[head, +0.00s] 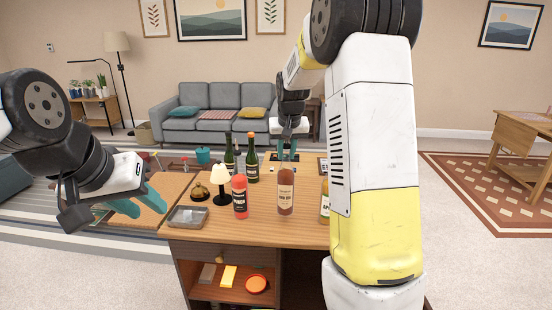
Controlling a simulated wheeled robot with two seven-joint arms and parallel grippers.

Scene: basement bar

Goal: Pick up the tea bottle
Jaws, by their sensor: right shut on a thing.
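The bottle that looks like the tea bottle (286,194) is clear with brownish-pink contents and a pale label too small to read. It is upright above the wooden counter, near its middle; I cannot tell whether its base touches the top. My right gripper (287,153) comes down from above and is shut on its neck. The fingers partly hide the bottle's top. My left gripper (140,203) is open and empty, off the counter's left side.
Close by stand a red bottle (240,197), a small lamp (221,178), dark green bottles (252,165) and a grey tray (188,217). Another bottle (325,205) is partly hidden by my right arm. The counter (270,236) is bare along its front.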

